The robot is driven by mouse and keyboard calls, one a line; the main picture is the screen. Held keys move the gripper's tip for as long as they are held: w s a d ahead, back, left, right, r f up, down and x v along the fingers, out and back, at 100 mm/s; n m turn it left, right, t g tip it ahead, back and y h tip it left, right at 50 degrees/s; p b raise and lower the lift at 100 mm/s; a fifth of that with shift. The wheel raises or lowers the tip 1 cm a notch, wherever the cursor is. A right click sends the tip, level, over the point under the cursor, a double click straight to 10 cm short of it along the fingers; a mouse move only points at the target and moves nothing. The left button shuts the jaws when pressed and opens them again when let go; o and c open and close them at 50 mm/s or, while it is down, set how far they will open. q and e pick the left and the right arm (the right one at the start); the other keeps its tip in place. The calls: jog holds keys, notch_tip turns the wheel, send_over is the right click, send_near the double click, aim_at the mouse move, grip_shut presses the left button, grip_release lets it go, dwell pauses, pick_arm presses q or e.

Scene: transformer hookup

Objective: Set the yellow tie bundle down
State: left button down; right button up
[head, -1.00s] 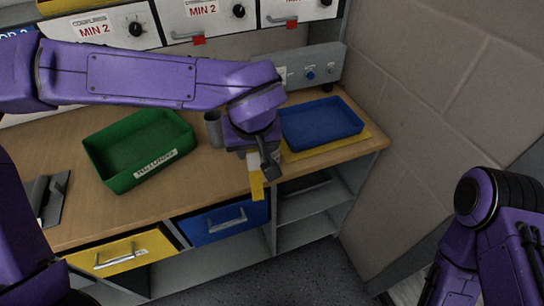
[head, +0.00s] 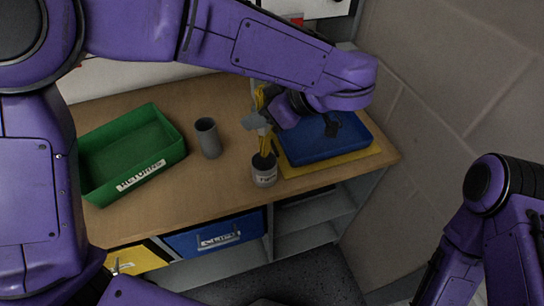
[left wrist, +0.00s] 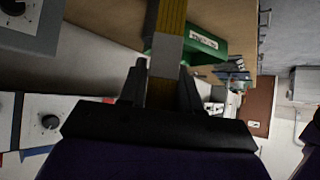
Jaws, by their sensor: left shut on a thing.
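The yellow tie bundle (head: 266,146) is held upright by my left gripper (head: 258,121), which is shut on it. Its lower end is at the mouth of a small labelled cup (head: 264,175); I cannot tell how far inside it reaches. In the left wrist view, the bundle (left wrist: 171,18) runs up from between the fingers (left wrist: 161,90), with a grey band around it. My right arm shows at the right edge of the head view, but its gripper is out of view.
A plain grey cup (head: 208,138) stands left of the labelled cup. A green bin (head: 181,152) sits further left on the wooden bench (head: 222,176). A blue tray (head: 330,153) on a yellow mat (head: 345,160) lies close on the right. The bench's front edge is near the cup.

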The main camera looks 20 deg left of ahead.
aim_at(268, 145)
pick_arm(q)
notch_tip(268, 145, down, 10)
jog(key=shift+r, duration=0.15)
jog(key=shift+s+r, duration=0.1)
jog(key=shift+s, duration=0.1)
jog(key=c, duration=0.8)
grip_release()
jog(key=shift+d+r, duration=0.25)
jog(key=v, duration=1.1)
jog(key=shift+d, duration=0.2)
